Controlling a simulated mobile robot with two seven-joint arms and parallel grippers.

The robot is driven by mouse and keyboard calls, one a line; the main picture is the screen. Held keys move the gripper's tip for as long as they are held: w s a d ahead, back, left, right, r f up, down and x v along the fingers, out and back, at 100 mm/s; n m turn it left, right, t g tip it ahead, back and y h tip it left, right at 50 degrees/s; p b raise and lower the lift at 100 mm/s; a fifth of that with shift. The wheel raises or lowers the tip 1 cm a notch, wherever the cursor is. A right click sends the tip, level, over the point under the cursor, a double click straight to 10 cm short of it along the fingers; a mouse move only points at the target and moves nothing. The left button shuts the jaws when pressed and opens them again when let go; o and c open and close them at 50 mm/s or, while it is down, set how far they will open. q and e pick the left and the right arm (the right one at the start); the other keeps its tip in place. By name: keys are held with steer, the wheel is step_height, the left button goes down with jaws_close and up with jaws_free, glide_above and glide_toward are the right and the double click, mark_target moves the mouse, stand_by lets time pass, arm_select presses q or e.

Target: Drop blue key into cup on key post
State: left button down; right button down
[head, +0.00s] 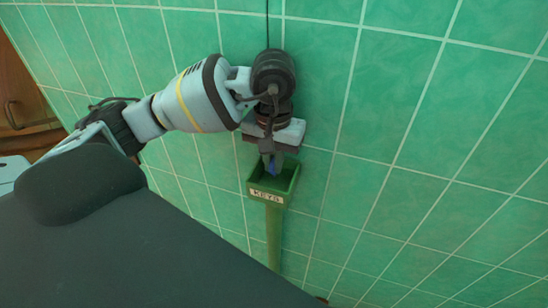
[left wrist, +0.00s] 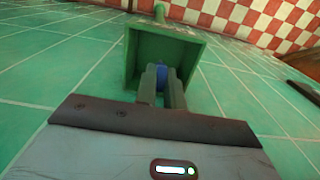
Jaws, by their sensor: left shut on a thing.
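The blue key (head: 272,168) is held between the fingers of my left gripper (head: 271,160); it also shows as a blue patch in the left wrist view (left wrist: 161,76). My left gripper is shut on it. The green square cup (head: 287,187) with a "KEYS" label (head: 267,196) tops a green post (head: 273,240). The fingertips and key are at the cup's open top, pointing down into it. In the left wrist view the cup (left wrist: 193,48) surrounds the fingertips (left wrist: 162,72). Part of the key is hidden by the fingers. My right gripper is not in view.
Brown wooden furniture (head: 25,100) with a handle stands at the left edge. A red and white checkered surface (left wrist: 250,20) and a dark object (left wrist: 303,91) show in the left wrist view.

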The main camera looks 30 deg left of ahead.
arm_select(q)
steer(key=shift+f, duration=0.3)
stand_by(0.5)
steer(key=c, duration=1.4)
jaws_free()
steer(key=shift+r, duration=0.1)
step_height(320, 180, up, 8)
steer(key=shift+f, duration=0.2)
